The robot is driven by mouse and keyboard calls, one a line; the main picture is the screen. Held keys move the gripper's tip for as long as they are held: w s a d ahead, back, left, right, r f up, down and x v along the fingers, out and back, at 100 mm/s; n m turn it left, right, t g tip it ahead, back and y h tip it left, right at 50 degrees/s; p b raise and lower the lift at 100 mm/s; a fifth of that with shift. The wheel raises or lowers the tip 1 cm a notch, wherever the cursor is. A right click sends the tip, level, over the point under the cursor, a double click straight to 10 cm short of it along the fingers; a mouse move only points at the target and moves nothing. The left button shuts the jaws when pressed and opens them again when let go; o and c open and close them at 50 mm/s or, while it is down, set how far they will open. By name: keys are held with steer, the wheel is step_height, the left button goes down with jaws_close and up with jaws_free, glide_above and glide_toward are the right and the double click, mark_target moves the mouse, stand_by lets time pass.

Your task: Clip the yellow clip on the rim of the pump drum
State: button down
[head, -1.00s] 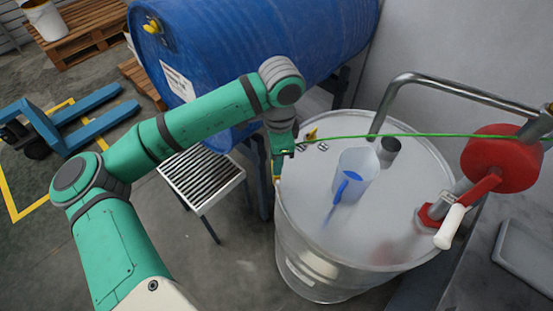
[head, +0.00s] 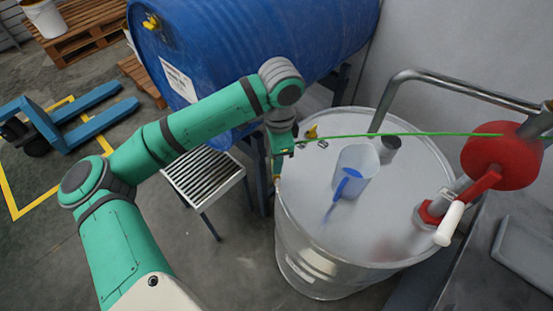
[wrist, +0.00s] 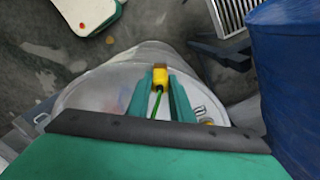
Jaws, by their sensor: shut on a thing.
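The yellow clip (wrist: 160,78) is between the fingertips of my gripper (wrist: 160,84), which is shut on it. A green cable runs from the clip. In the head view my gripper (head: 278,165) points down at the left edge of the pump drum (head: 310,245), and the clip is mostly hidden there. The drum is a grey metal drum with a flat lid; its lid (wrist: 95,95) also shows in the wrist view. The clip is right at the drum's rim, its far end at the edge. I cannot tell whether its jaws straddle the rim.
A jug (head: 357,165) with a blue handle, a short dark pipe (head: 389,147) and a red hand pump (head: 500,162) stand on the lid. A blue drum (head: 240,55) lies behind, with a grated stand (head: 203,175) below. The green cable (head: 420,134) crosses above the lid.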

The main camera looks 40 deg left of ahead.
steer(key=shift+f, duration=1.4)
steer(key=shift+r, duration=0.15)
steer(key=shift+r, duration=2)
steer(key=shift+f, duration=0.2)
steer(key=shift+f, duration=0.45)
steer(key=shift+f, duration=1.3)
stand_by(0.8)
steer(key=shift+r, duration=1.95)
